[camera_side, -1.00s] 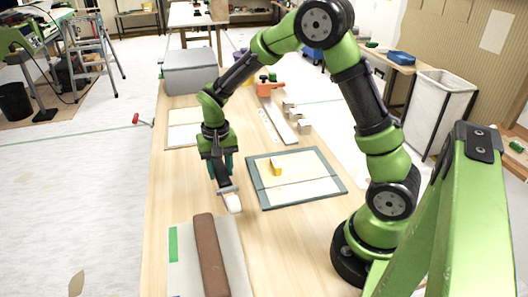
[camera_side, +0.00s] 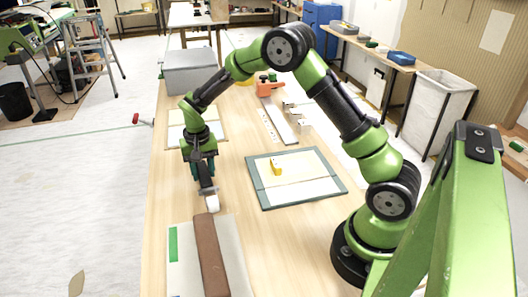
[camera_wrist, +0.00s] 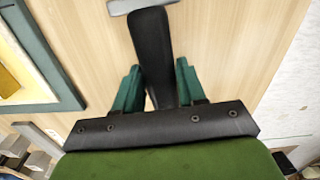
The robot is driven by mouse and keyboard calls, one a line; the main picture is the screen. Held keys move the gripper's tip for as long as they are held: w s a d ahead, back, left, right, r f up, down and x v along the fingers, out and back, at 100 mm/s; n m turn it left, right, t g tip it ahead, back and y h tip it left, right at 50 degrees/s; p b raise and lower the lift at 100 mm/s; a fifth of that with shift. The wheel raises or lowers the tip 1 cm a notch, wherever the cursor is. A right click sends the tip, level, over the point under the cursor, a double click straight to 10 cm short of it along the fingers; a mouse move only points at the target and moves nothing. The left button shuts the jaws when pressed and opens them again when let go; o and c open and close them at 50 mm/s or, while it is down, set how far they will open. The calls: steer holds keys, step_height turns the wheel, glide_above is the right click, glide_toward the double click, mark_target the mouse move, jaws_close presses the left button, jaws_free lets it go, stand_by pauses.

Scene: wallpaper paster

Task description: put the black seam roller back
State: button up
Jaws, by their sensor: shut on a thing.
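My gripper (camera_side: 203,170) is shut on the black seam roller, with its teal fingers on either side of the dark handle. In the side view the seam roller (camera_side: 206,187) hangs tilted, its white roller end lowest, above the left part of the wooden table. In the wrist view the black handle (camera_wrist: 152,45) runs up from between the fingers (camera_wrist: 158,86). A grey metal piece (camera_wrist: 140,5) crosses its far end at the top edge. I cannot tell the exact gap between roller and table.
A green-edged mat (camera_side: 262,203) with a yellow block (camera_side: 276,168) lies right of the gripper. A brown bar (camera_side: 208,255) on a pale pad is at the front. Behind are a grey box (camera_side: 190,72), an orange tool (camera_side: 268,88) and small pale blocks (camera_side: 304,122). Bare table lies between.

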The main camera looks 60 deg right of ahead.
mark_target(204, 170)
steer(key=shift+f, duration=0.2)
steer(key=shift+f, duration=0.15)
steer(key=o, duration=1.2)
step_height(204, 170, up, 17)
steer(key=s+a+r+n+t+y, duration=0.1)
steer(key=s+a+r+n+t, duration=0.15)
steer(key=s+r, duration=0.75)
steer(key=s+f+t, duration=0.1)
steer(key=s, duration=0.3)
steer(key=s+a+f+n+t, duration=0.1)
steer(key=s+t, duration=0.1)
steer(key=s, duration=0.3)
steer(key=s+a+f+t+y, duration=0.1)
steer(key=s, duration=0.4)
steer(key=shift+s+f+t, duration=0.2)
steer(key=shift+f+t, duration=0.15)
steer(key=shift+f, duration=0.05)
